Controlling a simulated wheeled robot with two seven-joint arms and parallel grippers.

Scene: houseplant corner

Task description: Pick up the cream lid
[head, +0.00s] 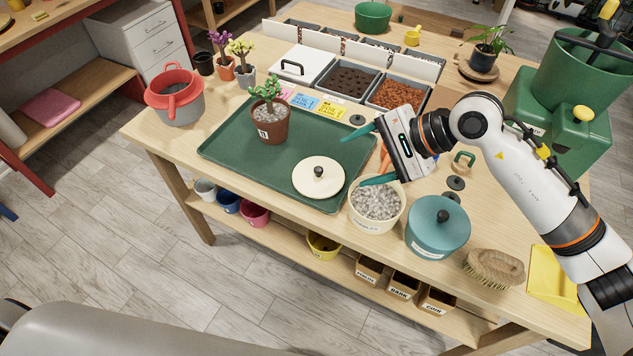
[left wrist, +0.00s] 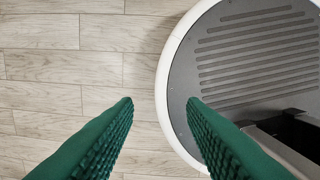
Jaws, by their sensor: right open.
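The cream lid (head: 304,182) is round with a dark knob. It lies flat, knob up, on the front right part of the green tray (head: 225,143). My right gripper (head: 353,160) is open and empty, its green fingers pointing left, just right of the lid and apart from it in the picture. Its lower finger overlaps the rim of a cream pot (head: 376,221) full of grey gravel; I cannot tell if they touch. My left gripper (left wrist: 160,101) shows only in the left wrist view, open and empty above the floor and my round base.
A potted succulent (head: 271,127) stands on the tray behind the lid. A teal lidded pot (head: 437,236) and a brush (head: 494,267) stand along the front edge. Soil bins (head: 348,80) line the back. The tray's left part is clear.

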